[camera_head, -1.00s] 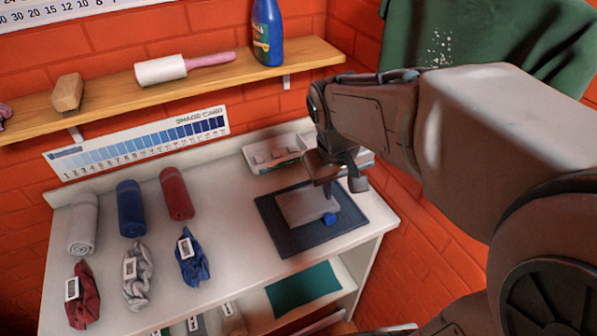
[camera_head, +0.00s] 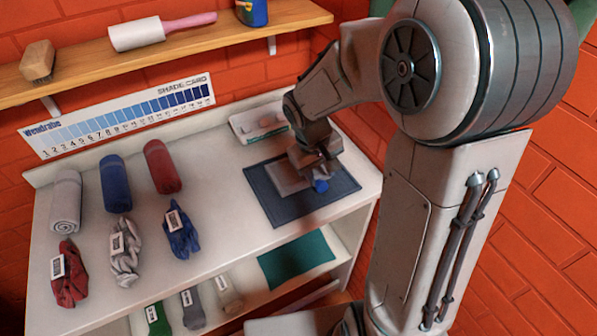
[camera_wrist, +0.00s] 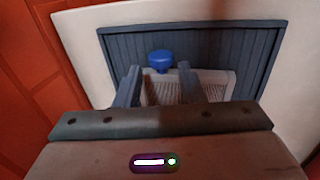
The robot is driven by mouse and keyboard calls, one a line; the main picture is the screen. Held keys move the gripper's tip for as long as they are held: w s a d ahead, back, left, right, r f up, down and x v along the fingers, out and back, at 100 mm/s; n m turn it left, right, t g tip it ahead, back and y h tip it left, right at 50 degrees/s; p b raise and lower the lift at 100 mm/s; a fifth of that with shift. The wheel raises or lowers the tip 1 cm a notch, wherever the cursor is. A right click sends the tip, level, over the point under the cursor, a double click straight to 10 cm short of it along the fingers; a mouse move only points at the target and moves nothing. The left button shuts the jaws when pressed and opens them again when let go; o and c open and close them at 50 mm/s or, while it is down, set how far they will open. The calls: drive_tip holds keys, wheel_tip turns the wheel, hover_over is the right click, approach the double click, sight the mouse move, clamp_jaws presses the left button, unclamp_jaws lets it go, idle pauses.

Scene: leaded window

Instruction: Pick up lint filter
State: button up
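The lint filter is a flat pale grey mesh panel (camera_head: 284,179) with a blue knob (camera_head: 320,186) at one edge. It lies on a dark blue ribbed mat (camera_head: 335,190) on the white counter. In the wrist view the mesh panel (camera_wrist: 216,80) shows below the blue knob (camera_wrist: 160,60). My gripper (camera_wrist: 158,78) is open, its two fingers apart over the panel, with the knob between and beyond the tips. My gripper (camera_head: 312,172) covers part of the panel in the head view. Whether the fingertips touch the filter cannot be told.
A white tray (camera_head: 240,124) with small items stands behind the mat. Rolled towels (camera_head: 162,166) and tagged cloth bundles (camera_head: 181,235) lie on the left. A wooden shelf (camera_head: 85,69) runs above the counter. The brick wall (camera_head: 550,190) is close on the right.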

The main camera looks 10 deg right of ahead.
sight(321, 183)
drive_tip(key=shift+w+d+f, duration=0.15)
drive_tip(key=shift+d+f, duration=0.05)
drive_tip(key=shift+f, duration=1.1)
drive_tip(key=shift+w+d+f, duration=0.15)
drive_tip(key=shift+f, duration=1.1)
drive_tip(key=c, duration=0.7)
drive_tip(key=shift+r, duration=0.15)
